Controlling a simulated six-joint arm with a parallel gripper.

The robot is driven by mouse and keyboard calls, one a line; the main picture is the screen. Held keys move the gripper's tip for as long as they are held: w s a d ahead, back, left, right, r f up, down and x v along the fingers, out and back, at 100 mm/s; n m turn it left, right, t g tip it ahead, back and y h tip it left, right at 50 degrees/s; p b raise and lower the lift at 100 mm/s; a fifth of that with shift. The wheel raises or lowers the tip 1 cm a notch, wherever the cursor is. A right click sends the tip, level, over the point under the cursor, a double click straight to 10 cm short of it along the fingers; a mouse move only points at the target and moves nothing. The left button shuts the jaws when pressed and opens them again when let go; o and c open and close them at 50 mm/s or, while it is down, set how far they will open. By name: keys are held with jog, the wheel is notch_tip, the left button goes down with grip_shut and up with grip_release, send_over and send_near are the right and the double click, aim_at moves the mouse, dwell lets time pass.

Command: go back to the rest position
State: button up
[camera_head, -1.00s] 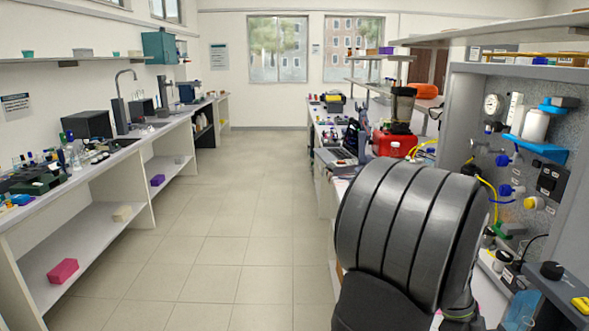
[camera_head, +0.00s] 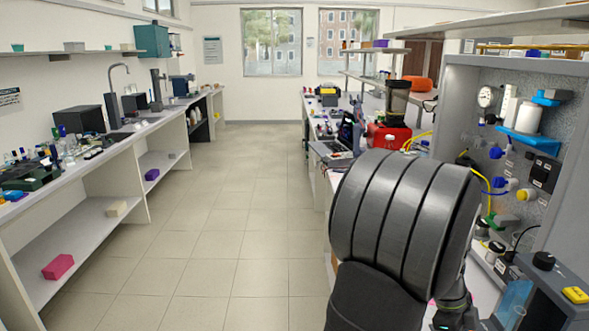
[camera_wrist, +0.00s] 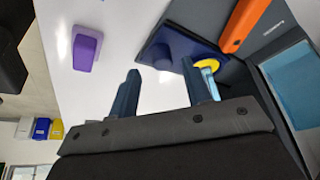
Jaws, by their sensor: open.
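My gripper (camera_wrist: 165,92) shows in the wrist view with its two dark fingers well apart and nothing between them. It points toward a white bench surface (camera_wrist: 115,25), and no finger is seen gripping anything. In the head view my own large dark arm link fills the lower right, and my gripper's fingers cannot be seen there.
The membrane rig panel (camera_head: 540,110) with valves and a gauge stands at the right. In the wrist view a purple block (camera_wrist: 87,48) and a dark blue piece (camera_wrist: 185,45) with a yellow disc lie near my fingers. The aisle floor (camera_head: 215,220) is clear.

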jog(key=v, duration=1.5)
jog(key=x, duration=1.6)
jog(key=shift+s+f, duration=0.15)
jog(key=shift+f, duration=0.2)
jog(key=d, duration=0.3)
jog(key=shift+d+f, duration=0.3)
jog(key=shift+d, duration=0.55)
jog(key=a+v, duration=0.2)
jog(key=v, duration=1.6)
jog(key=x, duration=1.8)
jog(key=shift+d, duration=0.15)
